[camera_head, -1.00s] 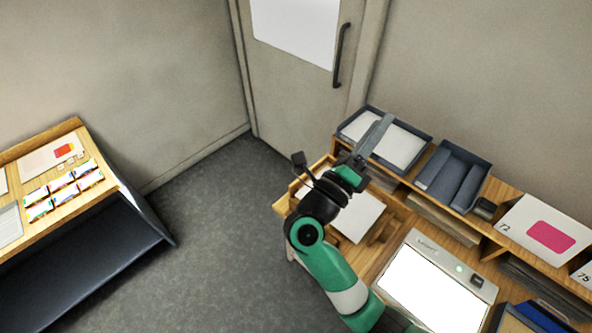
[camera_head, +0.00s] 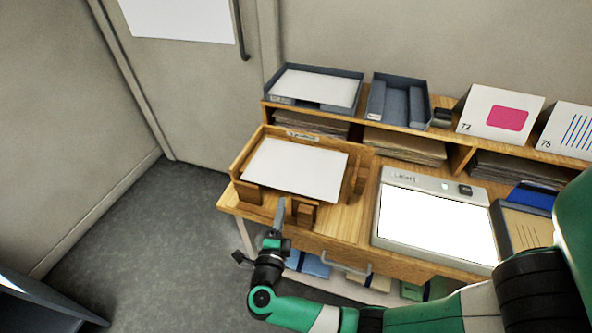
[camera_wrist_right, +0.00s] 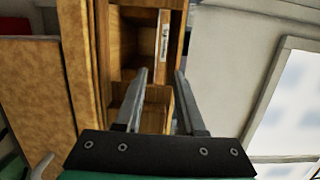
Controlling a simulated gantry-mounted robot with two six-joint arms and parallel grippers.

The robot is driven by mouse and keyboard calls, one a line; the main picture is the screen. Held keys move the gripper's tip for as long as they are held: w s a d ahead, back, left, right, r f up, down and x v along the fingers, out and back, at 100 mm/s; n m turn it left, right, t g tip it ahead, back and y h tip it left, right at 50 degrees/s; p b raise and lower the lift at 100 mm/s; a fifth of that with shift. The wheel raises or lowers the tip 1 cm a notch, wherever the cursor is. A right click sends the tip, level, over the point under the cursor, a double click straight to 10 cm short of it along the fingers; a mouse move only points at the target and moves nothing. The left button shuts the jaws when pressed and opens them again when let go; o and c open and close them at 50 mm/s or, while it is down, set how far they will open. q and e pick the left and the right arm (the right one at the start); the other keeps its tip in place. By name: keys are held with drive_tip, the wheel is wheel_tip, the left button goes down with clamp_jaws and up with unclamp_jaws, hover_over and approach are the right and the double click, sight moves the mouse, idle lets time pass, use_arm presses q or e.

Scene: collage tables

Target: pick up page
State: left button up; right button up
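A white page (camera_head: 295,168) lies flat in a wooden tray (camera_head: 240,160) on the desk. Another white sheet (camera_head: 318,88) lies in a grey tray (camera_head: 290,101) on the shelf behind. My right gripper (camera_head: 280,208) is at the front edge of the wooden tray, in front of the page and apart from it. In the right wrist view its two fingers (camera_wrist_right: 161,80) are spread with nothing held between them; wooden parts show behind them. I cannot make out the page in that view. My left gripper is not in view.
A light panel (camera_head: 435,226) with a bright white surface sits right of the wooden tray. An empty-looking grey tray (camera_head: 397,102) and cards with numbers (camera_head: 502,112) stand on the shelf. A drawer handle (camera_head: 342,262) sticks out below the desk front.

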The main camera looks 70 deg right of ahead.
sight(286, 188)
drive_tip(key=x, duration=0.3)
drive_tip(key=shift+w+d+b, duration=0.15)
drive_tip(key=shift+d+b, duration=0.1)
drive_tip(key=shift+b, duration=0.1)
drive_tip(key=shift+d+f+b, duration=0.25)
drive_tip(key=shift+b, duration=0.05)
drive_tip(key=x, duration=0.1)
drive_tip(key=b+x, duration=0.2)
drive_tip(key=x, duration=0.1)
drive_tip(key=shift+w+f, duration=0.1)
drive_tip(key=shift+f, duration=0.15)
drive_tip(key=shift+d+r, duration=0.1)
drive_tip(key=shift+d, duration=0.25)
drive_tip(key=shift+a, duration=0.1)
clamp_jaws()
